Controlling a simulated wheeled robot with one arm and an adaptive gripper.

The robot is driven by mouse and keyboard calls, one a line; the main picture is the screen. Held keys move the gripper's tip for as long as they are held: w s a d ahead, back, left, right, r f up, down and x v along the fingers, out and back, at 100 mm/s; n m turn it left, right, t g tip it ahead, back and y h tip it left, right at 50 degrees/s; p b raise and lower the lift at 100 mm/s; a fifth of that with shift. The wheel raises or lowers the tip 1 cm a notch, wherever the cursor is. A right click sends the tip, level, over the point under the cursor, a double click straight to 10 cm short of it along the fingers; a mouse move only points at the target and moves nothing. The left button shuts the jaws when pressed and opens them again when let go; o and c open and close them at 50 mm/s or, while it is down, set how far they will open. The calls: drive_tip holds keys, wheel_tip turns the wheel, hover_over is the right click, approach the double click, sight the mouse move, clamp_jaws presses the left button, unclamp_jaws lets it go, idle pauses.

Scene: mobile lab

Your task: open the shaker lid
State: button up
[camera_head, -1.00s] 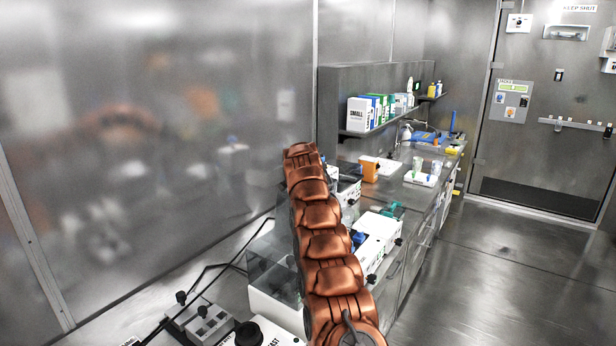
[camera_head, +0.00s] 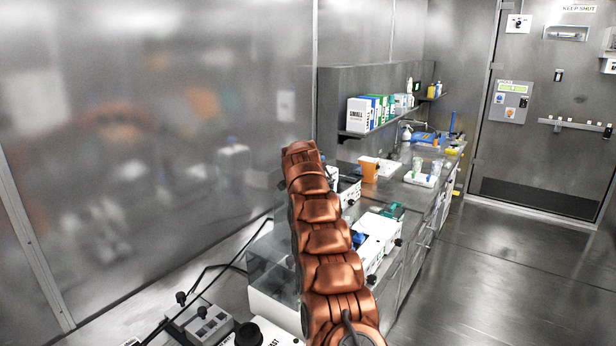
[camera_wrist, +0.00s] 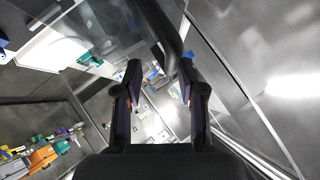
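A box with a clear, see-through cover (camera_head: 266,262) on a white base (camera_head: 275,307) stands on the bench left of my arm in the head view; it looks like the shaker, and its cover appears down. My copper arm hides its right side. My gripper (camera_wrist: 160,68) is open in the wrist view, with its two dark fingers apart. A dark curved bar (camera_wrist: 164,32) passes near and between the fingertips; it may be the lid's handle. I cannot tell whether the fingers touch it. My gripper is hidden in the head view.
White devices (camera_head: 378,236) stand right of my arm. An orange container (camera_head: 369,170) and a white tray with cups (camera_head: 421,180) are farther back. A shelf with boxes (camera_head: 361,117) hangs above. Cables and a small grey block (camera_head: 208,325) lie front left. The floor at right is clear.

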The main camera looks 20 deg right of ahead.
drive_tip(key=shift+s+a+r, duration=0.35)
drive_tip(key=shift+s+a, duration=0.1)
drive_tip(key=shift+s, duration=0.05)
drive_tip(key=shift+s+a+r, duration=0.1)
drive_tip(key=shift+s+r, duration=0.3)
drive_tip(key=shift+s, duration=0.05)
drive_tip(key=shift+s+a+r, duration=0.3)
drive_tip(key=shift+s+a, duration=0.05)
drive_tip(key=shift+s, duration=0.05)
drive_tip(key=v, duration=0.7)
drive_tip(key=shift+s+r, duration=0.1)
